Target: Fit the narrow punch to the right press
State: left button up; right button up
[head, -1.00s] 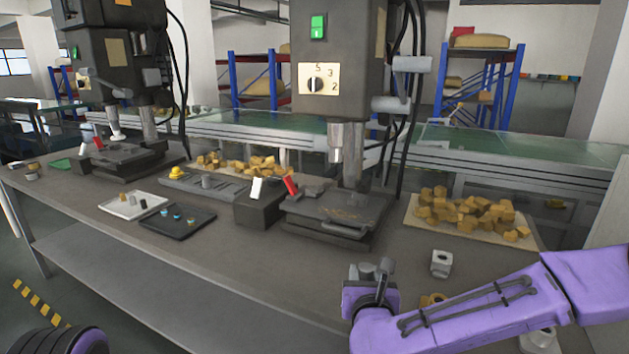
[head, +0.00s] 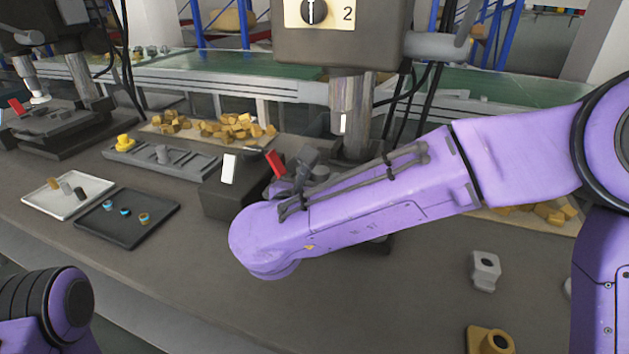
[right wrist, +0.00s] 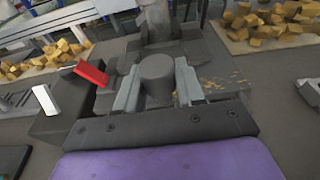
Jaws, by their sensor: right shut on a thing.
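The right press (head: 355,105) stands at the centre of the head view, its round metal spindle pointing down. Its base is mostly hidden behind my right arm. My right gripper (head: 308,165) is in front of the press, partly hidden by my own wrist. In the right wrist view, my right gripper (right wrist: 157,88) is shut on a grey cylindrical piece (right wrist: 157,72), which looks like a punch; I cannot tell whether it is the narrow one. It is upright, with the press spindle (right wrist: 158,20) beyond it. My left gripper is out of view.
A dark block with a white switch (head: 230,168) and a red lever (head: 275,164) stand left of the gripper. A grey rack (head: 190,166), a white tray (head: 45,208) and a black tray (head: 135,240) lie further left. A grey block (head: 485,270) sits right.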

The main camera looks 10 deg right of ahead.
jog(key=x, duration=0.4)
jog(key=shift+w+a+r, duration=0.2)
jog(key=shift+r, duration=0.05)
jog(key=shift+w+d+p, duration=0.25)
jog(key=shift+p, duration=0.1)
jog(key=x, duration=0.3)
jog(key=shift+r+p, duration=0.35)
jog(key=x, duration=0.1)
jog(key=b+x, duration=0.1)
jog(key=x, duration=0.2)
jog(key=shift+w+d+r, duration=0.3)
jog(key=shift+w, duration=0.1)
jog(key=shift+w+d+r+b, duration=0.15)
jog(key=shift+w+d+b, duration=0.3)
jog(key=shift+w, duration=0.2)
jog(key=shift+s+a+r, duration=0.15)
jog(key=shift+s+r, duration=0.05)
jog(key=shift+r+b, duration=0.35)
jog(key=shift+b, duration=0.1)
grip_shut()
jog(key=o, duration=1.8)
grip_release()
